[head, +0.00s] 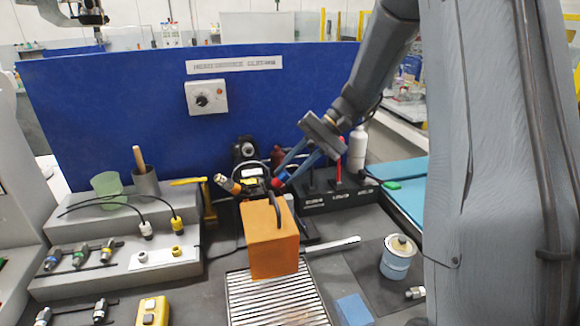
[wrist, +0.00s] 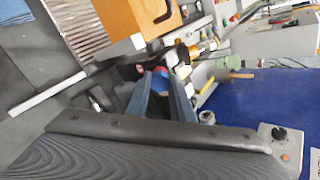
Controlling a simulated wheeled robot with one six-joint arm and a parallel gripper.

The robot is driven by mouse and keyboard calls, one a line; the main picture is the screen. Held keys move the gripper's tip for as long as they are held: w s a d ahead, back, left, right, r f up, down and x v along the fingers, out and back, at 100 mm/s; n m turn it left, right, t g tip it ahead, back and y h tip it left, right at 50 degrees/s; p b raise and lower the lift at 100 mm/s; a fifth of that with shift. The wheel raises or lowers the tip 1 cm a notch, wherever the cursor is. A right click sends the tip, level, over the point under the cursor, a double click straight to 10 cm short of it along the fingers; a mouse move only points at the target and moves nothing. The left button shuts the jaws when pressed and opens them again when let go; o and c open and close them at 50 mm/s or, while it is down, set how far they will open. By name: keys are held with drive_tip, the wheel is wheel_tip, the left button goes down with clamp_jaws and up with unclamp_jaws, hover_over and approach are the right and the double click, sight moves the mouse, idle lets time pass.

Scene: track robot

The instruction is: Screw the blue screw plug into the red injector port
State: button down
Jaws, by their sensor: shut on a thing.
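My gripper (head: 285,172) reaches down from the upper right in the head view, its two blue-grey fingers just behind the orange box. In the wrist view the fingers (wrist: 160,82) are shut on a small blue piece, which looks like the blue screw plug (wrist: 160,75). A small red part, apparently the red injector port (head: 277,184), shows right at the fingertips, beside the dark device. Red also shows near the tips in the wrist view. The fingers partly hide the plug, and I cannot tell whether it touches the port or how far it sits in it.
The orange box (head: 270,240) with a black handle stands just in front, near the grooved metal plate (head: 275,300). A black rack (head: 340,195) and a white bottle (head: 357,150) stand to the right. The blue panel (head: 120,110) closes off the back. A tin (head: 398,262) stands at right.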

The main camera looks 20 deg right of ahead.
drive_tip(key=shift+m+p, duration=0.6)
drive_tip(key=shift+p, duration=0.1)
drive_tip(key=shift+m+p, duration=1.3)
drive_tip(key=shift+m, duration=0.2)
drive_tip(key=m, duration=0.5)
drive_tip(key=shift+f, duration=0.1)
drive_tip(key=m, duration=0.3)
drive_tip(key=shift+m, duration=0.8)
drive_tip(key=m, duration=0.4)
drive_tip(key=shift+s+m, duration=0.1)
drive_tip(key=shift+m, duration=0.3)
drive_tip(key=m, duration=0.5)
drive_tip(key=shift+a+m, duration=0.1)
drive_tip(key=shift+m, duration=0.2)
